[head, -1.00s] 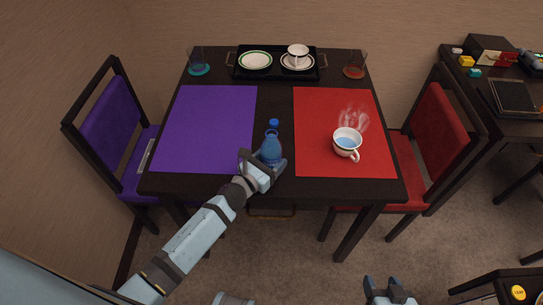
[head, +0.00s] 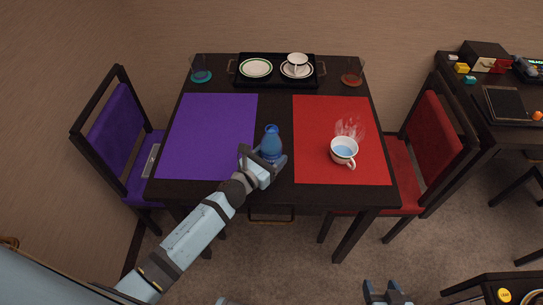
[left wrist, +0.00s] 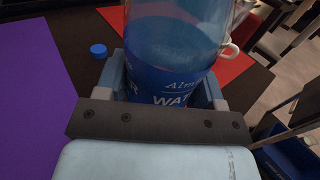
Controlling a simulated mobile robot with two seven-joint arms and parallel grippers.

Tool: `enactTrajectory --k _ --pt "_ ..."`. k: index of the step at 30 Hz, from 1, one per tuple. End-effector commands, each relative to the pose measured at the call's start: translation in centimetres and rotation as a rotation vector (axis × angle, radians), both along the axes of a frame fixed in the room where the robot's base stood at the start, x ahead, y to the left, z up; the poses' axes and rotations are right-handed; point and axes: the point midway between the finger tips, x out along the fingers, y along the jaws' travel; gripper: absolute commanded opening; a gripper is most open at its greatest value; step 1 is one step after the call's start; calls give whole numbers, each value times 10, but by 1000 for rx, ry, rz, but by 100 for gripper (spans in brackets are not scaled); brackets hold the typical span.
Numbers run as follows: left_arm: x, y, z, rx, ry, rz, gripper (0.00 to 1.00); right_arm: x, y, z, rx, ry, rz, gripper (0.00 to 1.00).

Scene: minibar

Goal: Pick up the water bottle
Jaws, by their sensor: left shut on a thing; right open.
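The blue water bottle (head: 271,145) is upright near the table's front edge, between the two mats. My left gripper (head: 264,161) is shut around its lower part. In the left wrist view the labelled bottle (left wrist: 175,60) stands between the gripper's fingers (left wrist: 168,90). A small blue cap (left wrist: 98,50) lies on the dark table beside the bottle; the head view does not show it now. My right gripper (head: 388,291) is open and empty at the bottom of the head view, away from the table.
The table holds a purple mat (head: 210,135), a red mat (head: 320,115) and a steaming cup (head: 343,149) right of the bottle. A black tray (head: 278,82) with dishes and two glasses are at the back. Chairs flank the table.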

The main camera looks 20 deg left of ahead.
Motion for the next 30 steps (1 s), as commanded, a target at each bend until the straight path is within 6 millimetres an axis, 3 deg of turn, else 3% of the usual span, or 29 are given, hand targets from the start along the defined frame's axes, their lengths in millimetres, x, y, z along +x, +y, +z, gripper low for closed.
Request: enactTrajectory --k 3,30 --pt "0 0 20 0 -2 -1 27 0 0 14 -5 -11 4 56" --pt "0 0 113 1 -1 -1 27 0 -4 92 -18 -24 8 56"
